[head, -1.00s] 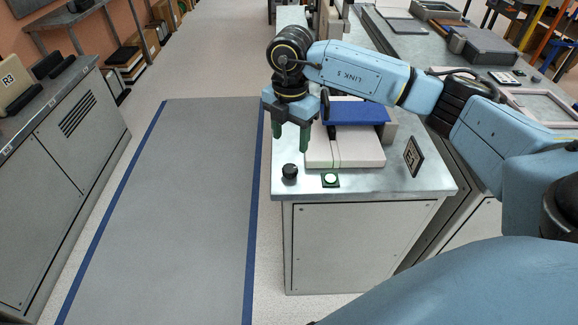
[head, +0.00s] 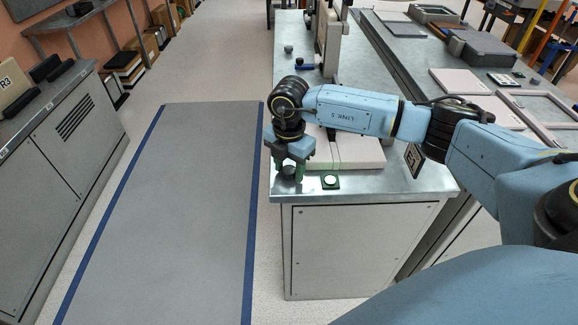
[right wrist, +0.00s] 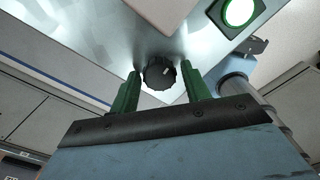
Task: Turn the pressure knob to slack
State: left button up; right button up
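The black ribbed knob (head: 288,172) stands on the front left corner of the metal bench top. It also shows in the right wrist view (right wrist: 160,74), with a small pale mark on its face. My right gripper (head: 289,170) is lowered over it. In the right wrist view its two green fingers (right wrist: 160,85) stand on either side of the knob, with narrow gaps, open. The fingers partly hide the knob in the head view. My left gripper is not in view.
A green-framed white button (head: 330,181) lies just right of the knob, also in the right wrist view (right wrist: 239,11). A pale block (head: 355,153) lies behind it, partly under my right arm. A dark marked plate (head: 414,158) stands to the right. The grey floor mat (head: 170,210) is clear.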

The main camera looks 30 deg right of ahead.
jog(key=c, duration=0.7)
